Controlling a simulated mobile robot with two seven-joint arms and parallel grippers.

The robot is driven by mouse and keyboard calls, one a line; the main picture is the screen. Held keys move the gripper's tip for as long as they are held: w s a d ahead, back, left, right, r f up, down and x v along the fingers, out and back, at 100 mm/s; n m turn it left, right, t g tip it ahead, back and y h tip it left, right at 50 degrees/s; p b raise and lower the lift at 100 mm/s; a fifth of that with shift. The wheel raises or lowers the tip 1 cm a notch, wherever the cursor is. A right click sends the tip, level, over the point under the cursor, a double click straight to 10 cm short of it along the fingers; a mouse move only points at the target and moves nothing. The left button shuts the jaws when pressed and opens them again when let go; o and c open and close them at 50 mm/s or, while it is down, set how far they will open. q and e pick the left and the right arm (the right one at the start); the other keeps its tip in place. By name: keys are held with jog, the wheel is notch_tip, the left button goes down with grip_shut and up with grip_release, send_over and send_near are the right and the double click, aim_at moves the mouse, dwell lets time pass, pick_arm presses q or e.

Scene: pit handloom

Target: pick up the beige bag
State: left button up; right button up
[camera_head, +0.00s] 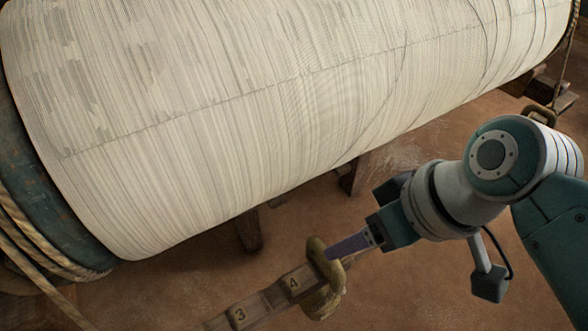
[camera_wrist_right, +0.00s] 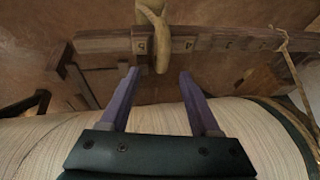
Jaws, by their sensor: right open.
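The beige bag (camera_head: 322,299) hangs over a numbered wooden rail beside the number 4, low in the head view. It also shows at the top middle of the right wrist view (camera_wrist_right: 160,42), draped across the rail. My right gripper (camera_head: 343,247) comes in from the right, and its purple finger overlaps the bag's upper part in the head view. In the right wrist view the two fingers (camera_wrist_right: 159,75) are apart, with the bag's lower end in line with the gap. Nothing is held; contact with the bag cannot be told. My left gripper is out of view.
A large cream warp roll (camera_head: 220,120) fills the upper head view, close beside my right arm. The wooden rail (camera_head: 268,297) carries numbers and runs off at the bottom. Rope (camera_head: 40,245) winds around the roll's left end. Bare brown floor (camera_head: 420,290) lies below.

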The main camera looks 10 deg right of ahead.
jog(key=b+x, duration=0.1)
jog(key=x, duration=0.2)
jog(key=b+x, duration=0.2)
jog(key=x, duration=0.1)
jog(key=shift+a, duration=0.25)
jog(key=shift+c, duration=0.2)
grip_shut()
dwell(0.5)
jog(key=shift+r, duration=0.1)
dwell(0.4)
